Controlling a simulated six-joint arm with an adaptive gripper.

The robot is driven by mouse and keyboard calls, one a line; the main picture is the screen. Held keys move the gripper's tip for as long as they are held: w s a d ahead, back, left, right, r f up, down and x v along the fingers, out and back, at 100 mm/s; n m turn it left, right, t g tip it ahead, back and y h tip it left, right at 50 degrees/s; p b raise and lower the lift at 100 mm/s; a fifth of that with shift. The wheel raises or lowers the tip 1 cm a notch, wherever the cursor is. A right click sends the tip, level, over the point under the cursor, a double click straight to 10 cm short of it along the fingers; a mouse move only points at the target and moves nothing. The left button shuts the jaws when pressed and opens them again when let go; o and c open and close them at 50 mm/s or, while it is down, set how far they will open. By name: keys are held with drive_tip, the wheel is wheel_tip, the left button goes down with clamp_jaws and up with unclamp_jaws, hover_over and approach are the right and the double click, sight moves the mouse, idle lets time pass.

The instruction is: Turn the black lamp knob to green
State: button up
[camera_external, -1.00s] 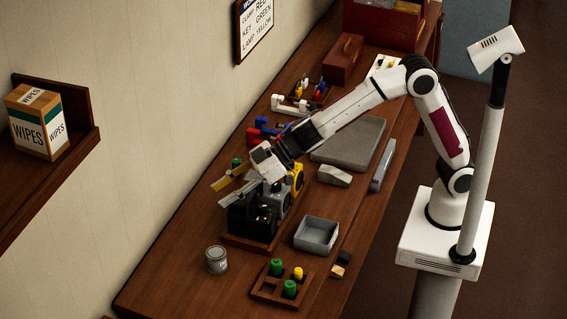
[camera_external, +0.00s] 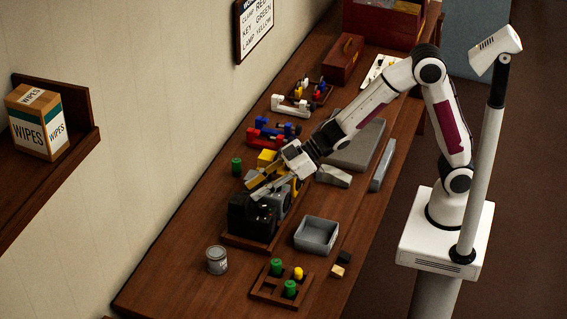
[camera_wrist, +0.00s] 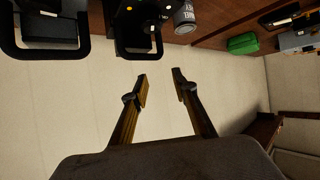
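The black lamp (camera_external: 242,218) stands in the wooden tray at the near end of a row of lamps, with a grey and a yellow lamp behind it. Its knob is too dark and small to make out, and its setting cannot be read. My gripper (camera_external: 258,190) is above the lamps, just behind the black lamp's top in the external view. In the wrist view my gripper (camera_wrist: 160,78) is open, with nothing between its fingers. Dark lamp bodies with black handles show at the top of that view, beyond the fingertips.
A grey tin (camera_external: 217,260) stands left of the lamp tray; it also shows in the wrist view (camera_wrist: 185,16). A grey bin (camera_external: 317,235) and a wooden peg tray (camera_external: 263,295) are nearby.

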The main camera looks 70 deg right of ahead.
sight(262, 207)
drive_tip(key=s+d+f+y, duration=0.1)
drive_tip(key=s+d+f, duration=0.3)
drive_tip(key=s+d, duration=0.1)
drive_tip(key=shift+s+d+f+t, duration=0.15)
drive_tip(key=shift+s+f+t, duration=0.1)
drive_tip(key=shift+s+t, duration=0.25)
drive_tip(key=shift+x, duration=3.85)
drive_tip(key=shift+s, duration=0.15)
clamp_jaws()
